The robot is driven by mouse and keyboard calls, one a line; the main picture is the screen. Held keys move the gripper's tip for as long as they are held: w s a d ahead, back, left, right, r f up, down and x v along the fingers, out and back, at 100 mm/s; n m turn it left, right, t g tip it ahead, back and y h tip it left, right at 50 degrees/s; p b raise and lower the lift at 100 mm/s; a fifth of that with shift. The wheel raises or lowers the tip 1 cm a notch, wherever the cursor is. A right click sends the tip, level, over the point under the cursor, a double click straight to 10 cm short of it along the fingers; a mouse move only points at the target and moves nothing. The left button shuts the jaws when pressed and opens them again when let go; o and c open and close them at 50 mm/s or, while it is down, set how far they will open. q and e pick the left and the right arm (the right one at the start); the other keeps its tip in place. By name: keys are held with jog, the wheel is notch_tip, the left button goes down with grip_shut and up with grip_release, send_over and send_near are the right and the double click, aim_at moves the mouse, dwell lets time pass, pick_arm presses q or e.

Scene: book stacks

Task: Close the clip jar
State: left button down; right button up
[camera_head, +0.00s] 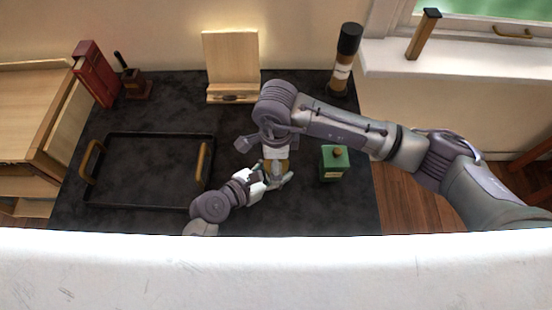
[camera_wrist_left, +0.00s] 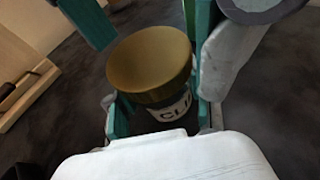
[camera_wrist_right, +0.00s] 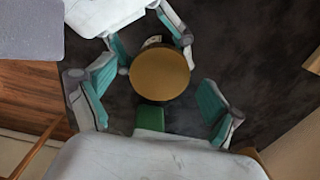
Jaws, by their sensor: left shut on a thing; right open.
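The clip jar has a round gold lid (camera_wrist_left: 150,62) and a white label (camera_wrist_left: 172,108) with "CLI" readable. In the left wrist view the lid sits over the body; whether it is fully seated I cannot tell. My left gripper (camera_head: 268,178) is shut around the jar body, below the lid. My right gripper (camera_wrist_right: 158,88) is open and comes down from above. Its teal-padded fingers stand on either side of the gold lid, apart from it in the right wrist view. In the head view both grippers hide most of the jar.
A black tray (camera_head: 145,136) with wooden handles lies left. A wooden stand (camera_head: 231,62), a dark-capped bottle (camera_head: 342,70), a red book-like object (camera_head: 95,75) and a small grinder-like object (camera_head: 135,84) stand at the back.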

notch_tip(320, 180, up, 12)
dwell(0.6)
pick_arm(q)
jog(key=shift+c, duration=1.7)
grip_release()
jog(key=v, duration=1.2)
jog(key=shift+a, duration=0.1)
